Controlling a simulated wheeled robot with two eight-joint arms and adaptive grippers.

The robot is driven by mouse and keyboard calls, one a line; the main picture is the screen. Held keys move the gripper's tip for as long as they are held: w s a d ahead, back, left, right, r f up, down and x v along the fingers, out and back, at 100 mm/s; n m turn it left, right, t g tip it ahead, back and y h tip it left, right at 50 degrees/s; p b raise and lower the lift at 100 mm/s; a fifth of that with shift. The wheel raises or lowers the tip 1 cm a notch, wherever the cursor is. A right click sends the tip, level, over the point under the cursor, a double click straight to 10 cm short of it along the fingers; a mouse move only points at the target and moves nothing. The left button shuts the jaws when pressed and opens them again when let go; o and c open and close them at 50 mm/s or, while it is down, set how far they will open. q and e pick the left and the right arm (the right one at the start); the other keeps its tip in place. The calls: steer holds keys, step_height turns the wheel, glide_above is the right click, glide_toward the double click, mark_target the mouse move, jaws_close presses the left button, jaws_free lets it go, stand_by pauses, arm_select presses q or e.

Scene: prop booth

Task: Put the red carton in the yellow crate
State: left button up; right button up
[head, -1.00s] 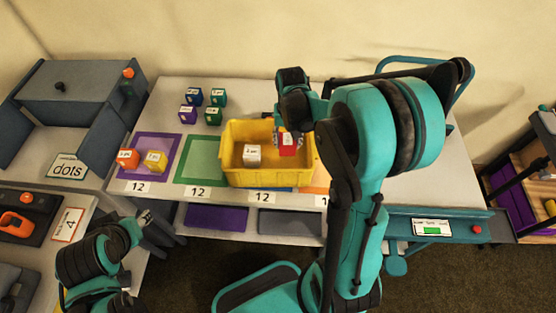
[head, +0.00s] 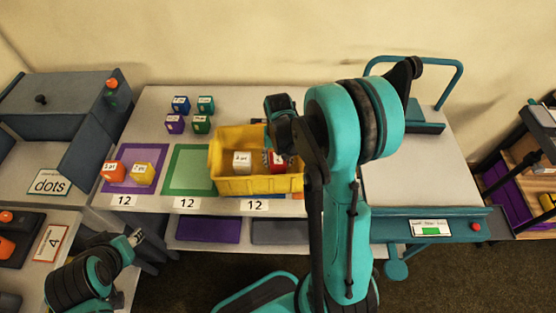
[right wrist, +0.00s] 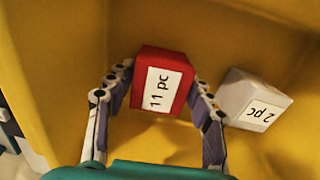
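The red carton (head: 278,160), labelled "11 pc" in the right wrist view (right wrist: 165,82), is between the fingers of my right gripper (head: 275,150). Both finger pads appear to touch its sides in the right wrist view (right wrist: 162,90). The carton is inside the yellow crate (head: 230,187), in its right half. Whether it touches the crate floor cannot be told. A white carton (head: 242,163), labelled "2 pc", sits left of it in the crate; the right wrist view (right wrist: 255,97) shows it apart from the red one. My left gripper (head: 136,238) is low at the left, its fingers too small to judge.
Orange (head: 113,173) and yellow (head: 143,174) cartons sit on a purple mat left of the crate. A green mat (head: 188,168) between is bare. Several blue, green and purple cartons (head: 174,124) stand behind. A teal-framed scale-like device (head: 420,180) is at the right.

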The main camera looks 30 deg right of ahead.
mark_target(278, 158)
steer(key=shift+o, duration=0.3)
steer(key=shift+r, duration=0.1)
steer(key=shift+r, duration=0.25)
step_height(278, 158, up, 11)
steer(key=p, duration=0.4)
steer(key=s+a+r+n+t, duration=0.5)
steer(key=s+a+r+t, duration=0.2)
steer(key=s+a, duration=0.4)
steer(key=shift+r, duration=0.75)
steer(key=shift+f+b, duration=0.4)
steer(key=shift+f, duration=0.25)
